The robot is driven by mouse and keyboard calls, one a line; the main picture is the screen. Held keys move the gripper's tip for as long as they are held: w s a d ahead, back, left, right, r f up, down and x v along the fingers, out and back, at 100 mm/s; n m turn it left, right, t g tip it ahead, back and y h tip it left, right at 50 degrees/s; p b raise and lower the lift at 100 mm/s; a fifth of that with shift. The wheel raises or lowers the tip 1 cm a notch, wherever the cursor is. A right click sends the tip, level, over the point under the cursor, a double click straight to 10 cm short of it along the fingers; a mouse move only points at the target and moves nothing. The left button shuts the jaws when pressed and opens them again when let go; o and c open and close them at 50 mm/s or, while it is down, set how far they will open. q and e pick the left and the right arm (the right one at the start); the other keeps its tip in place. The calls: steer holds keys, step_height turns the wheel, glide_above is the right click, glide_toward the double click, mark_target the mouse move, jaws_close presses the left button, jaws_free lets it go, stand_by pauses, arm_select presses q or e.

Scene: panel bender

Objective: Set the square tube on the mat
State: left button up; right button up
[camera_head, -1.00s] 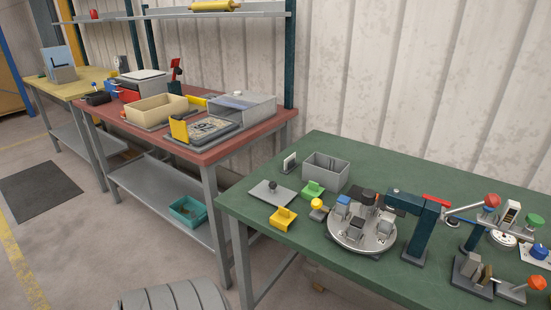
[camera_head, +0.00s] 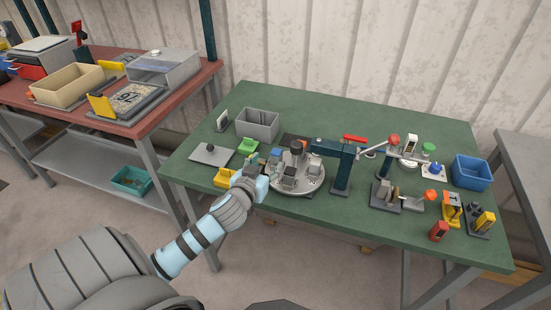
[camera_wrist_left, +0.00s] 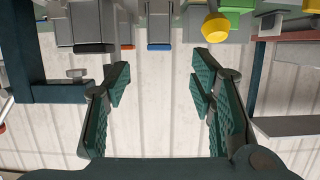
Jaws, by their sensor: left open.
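My left gripper (camera_head: 252,170) is over the front left of the green table, at the left edge of the round turntable (camera_head: 312,187). In the left wrist view its two green-padded fingers (camera_wrist_left: 160,78) are spread with nothing between them. Several small grey blocks stand on the turntable, one of them (camera_head: 289,172) near its middle; I cannot tell which is the square tube. A dark flat patch (camera_head: 288,138) behind the turntable may be the mat; it is partly hidden. My right gripper is not in view.
A blue bin (camera_head: 472,172) is at the far right.

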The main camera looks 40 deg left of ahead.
mark_target(275, 155)
arm_select(q)
steer(key=b+x, duration=0.1)
steer(key=x, duration=0.9)
steer(key=shift+f, duration=0.15)
steer(key=shift+s, duration=0.1)
jaws_close()
step_height(275, 155, up, 20)
steer(key=p, duration=0.3)
steer(key=shift+p, duration=0.35)
